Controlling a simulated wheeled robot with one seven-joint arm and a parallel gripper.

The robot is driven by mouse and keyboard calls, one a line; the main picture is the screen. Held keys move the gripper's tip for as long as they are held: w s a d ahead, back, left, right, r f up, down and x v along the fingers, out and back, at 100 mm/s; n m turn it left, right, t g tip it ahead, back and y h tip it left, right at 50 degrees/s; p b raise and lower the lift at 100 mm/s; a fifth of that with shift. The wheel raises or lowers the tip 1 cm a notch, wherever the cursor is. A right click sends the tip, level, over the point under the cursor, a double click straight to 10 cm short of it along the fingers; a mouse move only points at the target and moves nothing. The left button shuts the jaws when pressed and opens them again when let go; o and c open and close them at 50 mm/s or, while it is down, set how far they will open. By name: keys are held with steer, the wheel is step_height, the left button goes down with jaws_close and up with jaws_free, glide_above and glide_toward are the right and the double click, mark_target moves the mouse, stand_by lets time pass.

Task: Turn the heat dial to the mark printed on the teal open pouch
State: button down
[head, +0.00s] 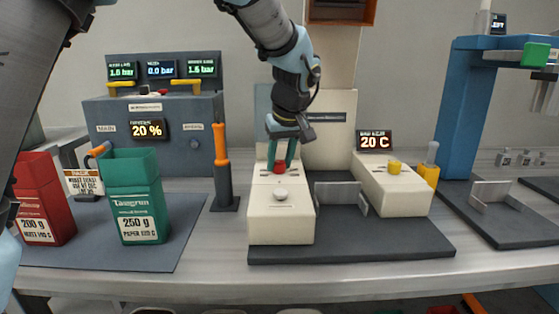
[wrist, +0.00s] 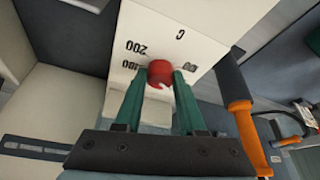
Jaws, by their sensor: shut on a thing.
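The heat dial is a red knob (head: 279,167) on the back of the left cream block of the sealer; in the wrist view it (wrist: 160,73) sits on a white face with a "C" and numbers such as 200 around it. My gripper (head: 281,158) comes down from above, its two teal fingers shut on either side of the knob. Part of the scale is hidden behind knob and fingers. The teal open pouch (head: 139,198) stands upright at the left; its label reads 250 g, with a small "PAPER" line ending in C, its number hard to read.
A display (head: 375,141) above the right cream block (head: 395,190) reads 20 C. A red pouch (head: 45,200) and an orange-handled lever (head: 221,165) stand left.

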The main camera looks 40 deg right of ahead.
steer(key=shift+n, duration=0.4)
steer(key=c, duration=0.5)
jaws_free()
steer(key=shift+r, duration=0.1)
steer(key=v, duration=1)
steer(key=shift+r, duration=0.3)
steer(key=shift+s+d, duration=0.15)
steer(key=shift+s, duration=0.05)
